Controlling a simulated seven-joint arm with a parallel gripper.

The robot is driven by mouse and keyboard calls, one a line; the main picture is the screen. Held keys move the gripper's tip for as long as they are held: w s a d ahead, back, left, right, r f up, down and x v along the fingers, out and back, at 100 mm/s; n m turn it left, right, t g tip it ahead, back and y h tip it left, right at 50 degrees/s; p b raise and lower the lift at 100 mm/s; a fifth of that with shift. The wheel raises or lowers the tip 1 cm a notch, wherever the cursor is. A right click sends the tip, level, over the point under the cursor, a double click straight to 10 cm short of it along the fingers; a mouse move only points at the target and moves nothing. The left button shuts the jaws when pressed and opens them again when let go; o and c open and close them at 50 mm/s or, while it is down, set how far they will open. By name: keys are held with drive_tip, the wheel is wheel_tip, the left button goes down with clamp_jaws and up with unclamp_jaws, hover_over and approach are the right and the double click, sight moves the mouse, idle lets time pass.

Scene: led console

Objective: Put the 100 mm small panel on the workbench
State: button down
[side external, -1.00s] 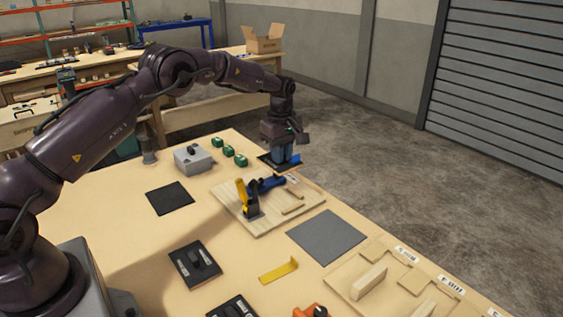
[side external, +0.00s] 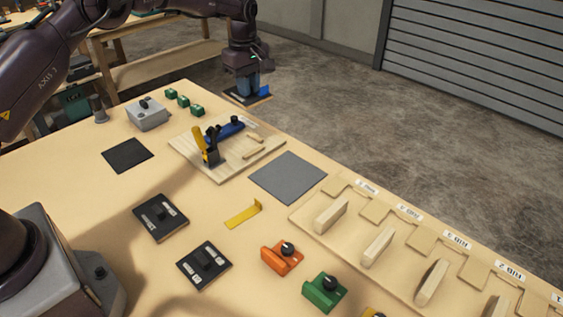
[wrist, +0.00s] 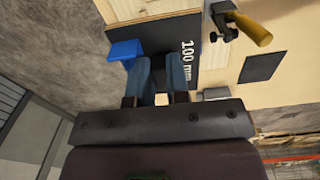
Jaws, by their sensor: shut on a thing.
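My gripper (side external: 249,84) is shut on the small black panel (side external: 238,97) with a blue block on one end. In the wrist view the panel (wrist: 165,38) carries a white "100 mm" label, and my blue finger pads close around its middle. The grip point itself is hidden behind the fingers. In the side view the panel hangs roughly level past the far edge of the workbench (side external: 85,215), with floor behind it. Its exact height above the bench level cannot be told.
A wooden board (side external: 225,173) with a yellow-handled clamp lies near the panel. A grey box (side external: 147,117) and green blocks (side external: 184,102) stand left. A grey mat (side external: 288,178) and a black mat (side external: 128,155) lie empty. Black knob panels (side external: 160,216) and wooden ribs (side external: 378,248) stand nearer.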

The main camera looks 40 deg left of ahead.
drive_tip(key=s+d+m, duration=0.1)
drive_tip(key=s+d, duration=0.5)
drive_tip(key=d, duration=0.4)
drive_tip(key=s+d+f, duration=0.1)
drive_tip(key=s+d, duration=0.2)
drive_tip(key=s, duration=0.4)
drive_tip(key=n, duration=0.2)
hover_over(282, 183)
drive_tip(key=f, duration=1.2)
drive_tip(key=shift+s+a, duration=0.1)
drive_tip(key=shift+s, duration=0.2)
drive_tip(key=shift+w+f, duration=0.3)
drive_tip(key=shift+f, duration=1.65)
drive_tip(key=shift+f, duration=0.15)
